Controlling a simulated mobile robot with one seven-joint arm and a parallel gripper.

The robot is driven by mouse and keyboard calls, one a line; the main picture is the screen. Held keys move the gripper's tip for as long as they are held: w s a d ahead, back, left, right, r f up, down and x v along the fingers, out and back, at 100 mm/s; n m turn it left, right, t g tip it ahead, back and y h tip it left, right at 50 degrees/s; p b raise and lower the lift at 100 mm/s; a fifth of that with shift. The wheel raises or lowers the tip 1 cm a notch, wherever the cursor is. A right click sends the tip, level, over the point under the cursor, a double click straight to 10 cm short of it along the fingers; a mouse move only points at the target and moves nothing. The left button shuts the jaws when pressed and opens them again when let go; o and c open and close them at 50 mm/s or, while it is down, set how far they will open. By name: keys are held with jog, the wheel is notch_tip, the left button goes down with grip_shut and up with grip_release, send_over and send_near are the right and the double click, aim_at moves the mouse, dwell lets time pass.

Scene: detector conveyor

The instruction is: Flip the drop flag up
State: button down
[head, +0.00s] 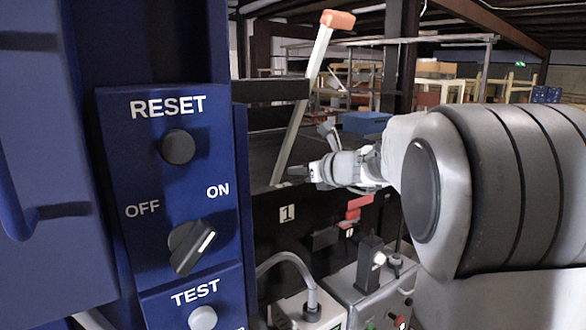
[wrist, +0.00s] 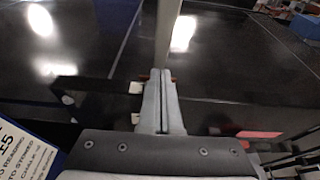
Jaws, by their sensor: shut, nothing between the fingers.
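A long pale bar (head: 300,110) with an orange end (head: 338,19) stands raised, leaning right at its top. It looks like a flag arm, but I cannot tell for certain that it is the drop flag. My gripper (head: 303,172) is shut and empty near the bar's lower part. In the wrist view, my shut fingers (wrist: 160,82) point along the bar (wrist: 166,30), which runs up from their tips. I cannot tell whether they touch it. Small red pieces (head: 355,205) sit lower right of the gripper, by a dark panel marked 1.
A blue control panel (head: 225,270) with a RESET button (head: 178,147) and an OFF/ON knob (head: 190,246) stands close on the left. Grey boxes (head: 350,285) with a cable are below my arm. The dark belt surface (wrist: 100,40) has open room.

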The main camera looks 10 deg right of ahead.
aim_at(281, 170)
jog(key=shift+x, duration=1.8)
jog(key=shift+w+b, duration=0.15)
jog(key=shift+b, duration=0.2)
